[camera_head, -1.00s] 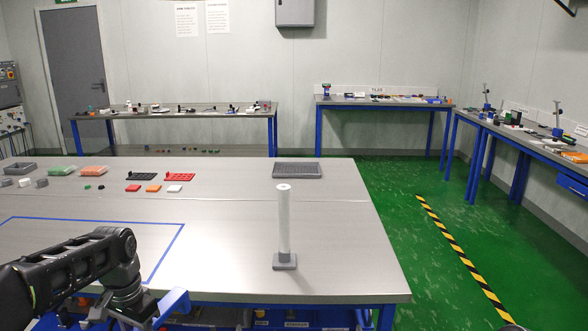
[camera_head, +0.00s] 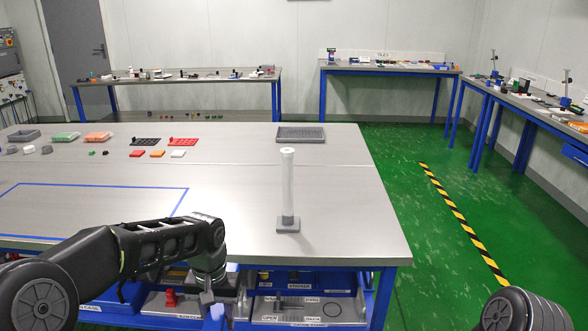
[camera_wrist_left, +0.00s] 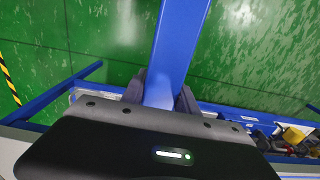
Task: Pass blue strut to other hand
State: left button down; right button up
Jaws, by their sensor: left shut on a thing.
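The blue strut (camera_wrist_left: 180,45) shows in the left wrist view as a long flat bar running up out of the top of the picture. My left gripper (camera_wrist_left: 160,95) is shut on it, with a dark finger on each side. In the head view my left wrist hangs down in front of the table's front edge. The left fingers and most of the strut are hard to make out there. Of my right arm, only a dark rounded link shows at the lower right of the head view. My right gripper is out of view.
The steel table (camera_head: 330,190) carries a clear upright tube on a grey base (camera_head: 288,195), a dark grey tray (camera_head: 301,134) and small coloured parts. Blue drawers or bins sit under its front edge. Green floor (camera_head: 440,270) is clear to the right.

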pick_arm(q)
jog(key=d+r+m, duration=0.1)
jog(key=d+r, duration=0.1)
jog(key=d, duration=0.6)
jog(key=d+r+m, duration=0.1)
jog(key=d+r, duration=0.2)
jog(key=d, duration=0.6)
jog(key=shift+s+r, duration=0.2)
jog(key=shift+d, duration=0.1)
